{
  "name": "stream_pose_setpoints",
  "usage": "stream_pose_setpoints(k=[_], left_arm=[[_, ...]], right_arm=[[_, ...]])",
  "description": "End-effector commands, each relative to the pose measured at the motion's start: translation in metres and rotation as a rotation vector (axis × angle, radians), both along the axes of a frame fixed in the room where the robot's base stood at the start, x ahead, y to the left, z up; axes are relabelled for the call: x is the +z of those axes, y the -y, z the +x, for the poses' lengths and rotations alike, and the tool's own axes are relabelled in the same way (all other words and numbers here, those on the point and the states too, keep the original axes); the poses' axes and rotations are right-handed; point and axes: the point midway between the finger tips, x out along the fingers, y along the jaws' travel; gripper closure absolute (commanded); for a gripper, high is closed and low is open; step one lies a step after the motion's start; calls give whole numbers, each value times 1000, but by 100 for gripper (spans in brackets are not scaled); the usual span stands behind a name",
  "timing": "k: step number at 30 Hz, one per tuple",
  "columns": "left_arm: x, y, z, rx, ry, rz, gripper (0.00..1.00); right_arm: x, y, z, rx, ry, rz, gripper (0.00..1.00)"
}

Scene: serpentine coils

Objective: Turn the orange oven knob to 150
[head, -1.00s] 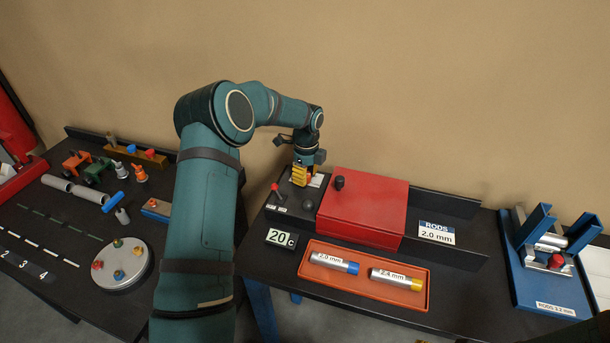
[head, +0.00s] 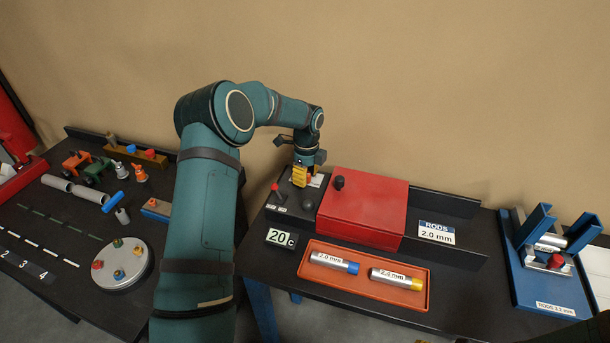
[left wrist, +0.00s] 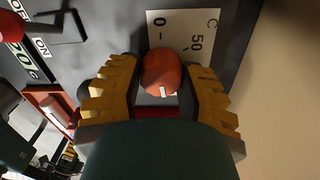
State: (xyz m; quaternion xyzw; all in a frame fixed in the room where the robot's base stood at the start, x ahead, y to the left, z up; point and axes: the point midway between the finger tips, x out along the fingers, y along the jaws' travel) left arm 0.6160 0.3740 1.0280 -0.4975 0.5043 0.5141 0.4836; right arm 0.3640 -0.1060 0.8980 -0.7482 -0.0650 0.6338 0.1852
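The orange oven knob (left wrist: 162,72) sits between the two yellow fingers of my left gripper (left wrist: 161,88) in the left wrist view. The gap between the fingers matches the knob's width, and they appear closed on its sides. A white mark shows on the knob's near side. The white dial plate (left wrist: 180,28) beyond it shows 0, 50 and C; its other numbers are hidden. In the head view my left gripper (head: 300,176) points down at the dark panel left of the red oven (head: 362,208) and hides the knob. The display (head: 281,238) reads 20 C.
A red-tipped lever (head: 276,191) and a dark ball (head: 309,204) stand close to my left gripper. An orange tray (head: 345,293) with two labelled cylinders lies in front of the oven. A blue rod fixture (head: 545,284) stands at the right.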

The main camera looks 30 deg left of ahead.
Motion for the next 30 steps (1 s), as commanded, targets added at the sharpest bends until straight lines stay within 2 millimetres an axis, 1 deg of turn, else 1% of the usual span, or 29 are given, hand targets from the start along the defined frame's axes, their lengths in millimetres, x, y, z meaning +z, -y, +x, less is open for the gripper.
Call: stream_pose_setpoints(k=[1, 2, 11, 14, 17, 20, 24, 30], left_arm=[[-3, 4, -1, -5, -6, -4, 42], [-3, 4, -1, -5, -5, -4, 31], [0, 0, 0, -1, 0, 1, 31], [5, 0, 1, -1, 2, 2, 31], [17, 0, 2, -1, 4, 3, 31], [35, 0, 2, -2, 4, 2, 31], [64, 0, 3, -2, 4, 2, 31], [99, 1, 5, -2, 2, 1, 31]], right_arm=[[0, 0, 0, 0, 0, 0, 42], [0, 0, 0, 0, 0, 0, 42], [0, 0, 0, 0, 0, 0, 42], [0, 0, 0, 0, 0, 0, 42], [0, 0, 0, 0, 0, 0, 42], [0, 0, 0, 0, 0, 0, 42], [0, 0, 0, 0, 0, 0, 42], [0, 0, 0, 0, 0, 0, 42]])
